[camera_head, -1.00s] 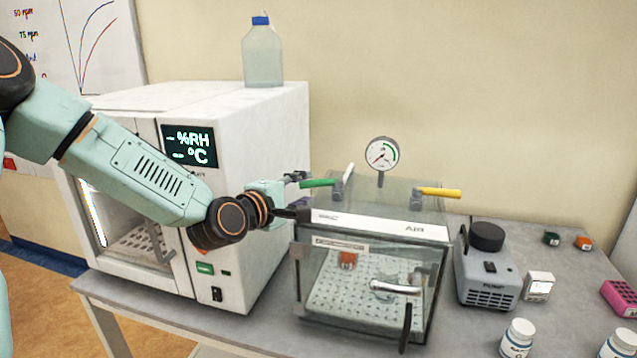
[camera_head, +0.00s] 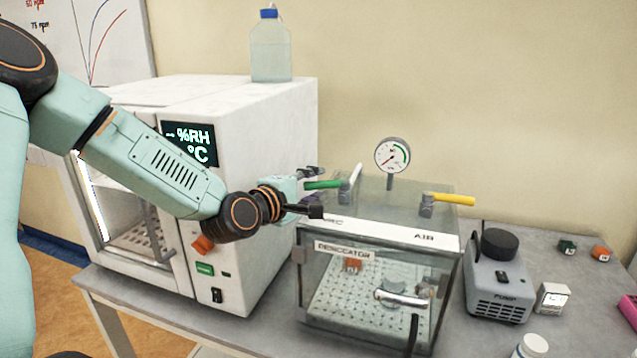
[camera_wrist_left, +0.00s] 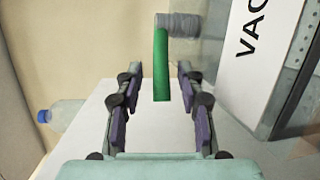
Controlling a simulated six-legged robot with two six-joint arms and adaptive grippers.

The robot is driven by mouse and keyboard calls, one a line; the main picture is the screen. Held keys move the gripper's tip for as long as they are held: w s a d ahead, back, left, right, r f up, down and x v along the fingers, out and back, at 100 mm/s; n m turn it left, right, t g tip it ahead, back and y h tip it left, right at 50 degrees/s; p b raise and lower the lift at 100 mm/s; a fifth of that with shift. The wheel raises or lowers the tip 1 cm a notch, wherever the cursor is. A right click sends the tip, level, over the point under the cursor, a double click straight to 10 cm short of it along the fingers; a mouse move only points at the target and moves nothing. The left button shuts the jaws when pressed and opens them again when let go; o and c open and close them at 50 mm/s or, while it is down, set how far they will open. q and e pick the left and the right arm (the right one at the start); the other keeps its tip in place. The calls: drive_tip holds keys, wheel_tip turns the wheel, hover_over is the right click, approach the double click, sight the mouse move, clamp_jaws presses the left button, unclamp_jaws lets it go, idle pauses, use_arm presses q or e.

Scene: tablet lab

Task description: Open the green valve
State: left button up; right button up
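The green valve handle (camera_head: 323,184) sticks out to the left from the top of the clear desiccator box (camera_head: 440,290), on the side marked VAC. My left gripper (camera_head: 318,191) is at the handle's free end, fingers open and pointing right. In the left wrist view, the green handle (camera_wrist_left: 161,65) runs between the two open fingers (camera_wrist_left: 158,72), with a gap on each side. Its grey valve body (camera_wrist_left: 182,25) is beyond the fingertips. My right gripper is not in view.
A white oven (camera_head: 270,200) with a bottle (camera_head: 270,50) on top stands close left. A pump (camera_head: 497,285) is to the right.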

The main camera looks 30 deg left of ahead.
use_arm(q)
drive_tip(key=shift+w+f, duration=0.2)
drive_tip(key=shift+w, duration=0.35)
drive_tip(key=shift+w+d+f, duration=0.1)
drive_tip(key=shift+w+d, duration=0.2)
drive_tip(key=shift+w, duration=0.1)
drive_tip(key=shift+s, duration=0.35)
drive_tip(key=shift+c, duration=0.7)
drive_tip(key=shift+s+a+r, duration=0.25)
drive_tip(key=shift+s+r, duration=0.05)
drive_tip(key=shift+s, duration=0.15)
drive_tip(key=c, duration=0.3)
drive_tip(key=shift+w+f, duration=0.1)
drive_tip(key=shift+w, duration=0.15)
drive_tip(key=c, duration=0.3)
drive_tip(key=shift+w+d+f, duration=0.1)
drive_tip(key=shift+w, duration=0.05)
clamp_jaws()
